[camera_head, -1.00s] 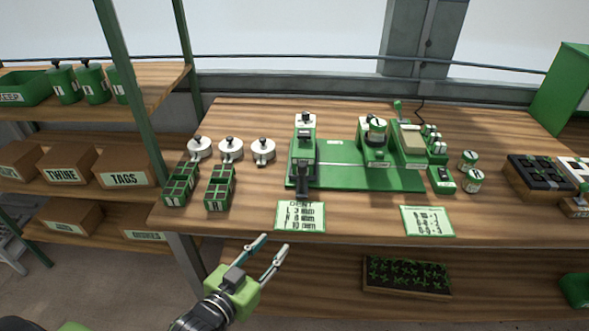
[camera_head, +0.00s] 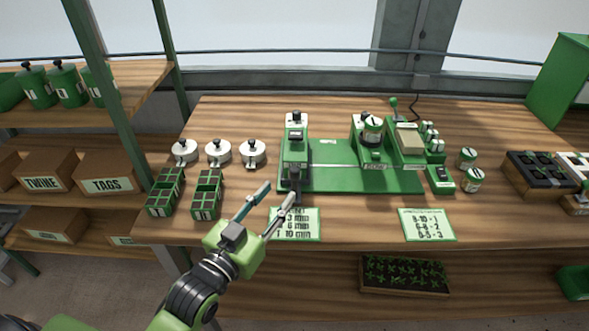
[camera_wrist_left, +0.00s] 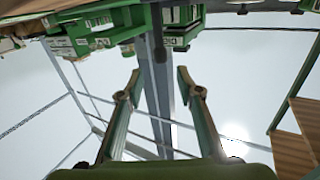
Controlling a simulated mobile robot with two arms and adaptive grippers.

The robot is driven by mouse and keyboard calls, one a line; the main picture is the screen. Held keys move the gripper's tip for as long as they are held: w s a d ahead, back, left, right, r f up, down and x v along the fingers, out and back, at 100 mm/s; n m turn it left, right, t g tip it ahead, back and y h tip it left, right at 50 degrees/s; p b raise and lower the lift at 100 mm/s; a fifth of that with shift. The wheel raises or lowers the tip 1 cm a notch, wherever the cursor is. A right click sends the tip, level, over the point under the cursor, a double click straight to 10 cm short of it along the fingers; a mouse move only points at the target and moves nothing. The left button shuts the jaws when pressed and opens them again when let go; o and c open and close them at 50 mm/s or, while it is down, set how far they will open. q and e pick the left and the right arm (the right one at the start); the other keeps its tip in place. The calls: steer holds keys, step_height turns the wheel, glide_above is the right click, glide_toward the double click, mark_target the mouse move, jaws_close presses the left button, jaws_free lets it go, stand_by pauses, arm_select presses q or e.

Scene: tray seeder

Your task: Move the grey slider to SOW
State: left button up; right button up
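The green seeder base (camera_head: 335,182) lies on the wooden table, with a grey strip (camera_head: 340,166) across it. A press station (camera_head: 296,145) with a dark front handle stands at its left end. A sowing station with a round drum (camera_head: 372,130) stands to the right, its front label too small to read. I cannot single out the grey slider or a SOW mark with certainty. My left gripper (camera_head: 280,194) is open and empty at the front of the press station, overlapping the near card. Its spread fingers (camera_wrist_left: 158,78) show in the left wrist view. My right gripper is not in view.
White round lidded pots (camera_head: 219,153) and green cell trays (camera_head: 207,195) stand left of the base. A small green control box (camera_head: 440,180) and tins (camera_head: 473,180) stand to the right. Two cards (camera_head: 428,225) lie at the front. A shelf is at left.

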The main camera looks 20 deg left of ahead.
mark_target(292, 176)
arm_select(q)
steer(key=w, duration=0.3)
steer(key=w+d, duration=0.1)
steer(key=w, duration=0.2)
steer(key=w+p, duration=0.1)
steer(key=w, duration=0.2)
steer(key=shift+w+d+f, duration=0.1)
steer(key=shift+w+d, duration=0.05)
steer(key=shift+d, duration=0.2)
jaws_close()
